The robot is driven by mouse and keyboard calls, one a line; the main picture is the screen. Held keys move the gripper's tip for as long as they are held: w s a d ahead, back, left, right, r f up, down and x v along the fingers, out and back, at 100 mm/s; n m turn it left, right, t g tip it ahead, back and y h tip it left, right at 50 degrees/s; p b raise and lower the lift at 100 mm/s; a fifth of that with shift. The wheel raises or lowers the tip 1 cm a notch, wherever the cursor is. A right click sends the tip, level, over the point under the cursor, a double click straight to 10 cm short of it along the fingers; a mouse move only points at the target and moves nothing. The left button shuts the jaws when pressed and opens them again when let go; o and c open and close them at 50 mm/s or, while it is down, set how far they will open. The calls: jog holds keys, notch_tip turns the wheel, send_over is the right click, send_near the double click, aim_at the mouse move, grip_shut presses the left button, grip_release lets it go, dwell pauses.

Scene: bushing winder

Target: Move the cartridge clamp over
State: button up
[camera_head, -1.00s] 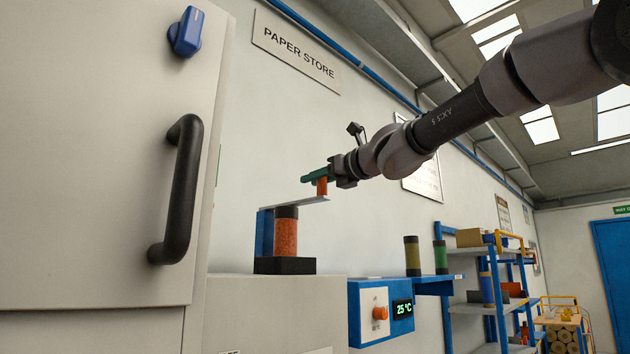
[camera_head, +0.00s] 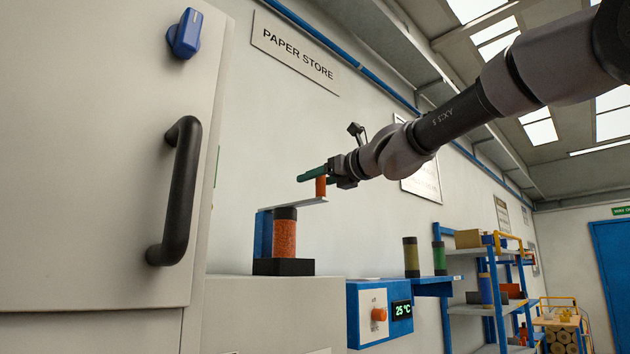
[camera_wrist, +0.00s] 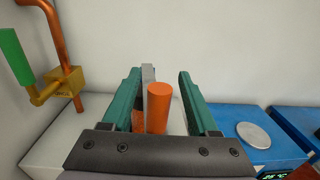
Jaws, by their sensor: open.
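The cartridge clamp has a blue upright (camera_head: 263,236), a flat grey arm (camera_head: 292,206) and an orange knob (camera_head: 321,187) standing on the arm's right end. Below the arm, an orange cartridge (camera_head: 285,238) with dark ends stands upright on a black base (camera_head: 284,266). My gripper (camera_head: 311,177) is at the knob, its green fingers open. In the wrist view the knob (camera_wrist: 158,108) stands between the fingers (camera_wrist: 160,76), with a gap on the right finger's side; contact on the left cannot be told. The cartridge is partly hidden there.
A cabinet with a black handle (camera_head: 177,192) and blue knob (camera_head: 185,33) fills the left. A blue control box (camera_head: 380,312) and shelf with two tubes (camera_head: 411,257) are to the right. In the wrist view, a copper pipe with a green-handled brass valve (camera_wrist: 66,82) is at left.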

jog(key=v, duration=1)
jog(key=shift+s+d, duration=0.2)
jog(key=shift+s, duration=0.05)
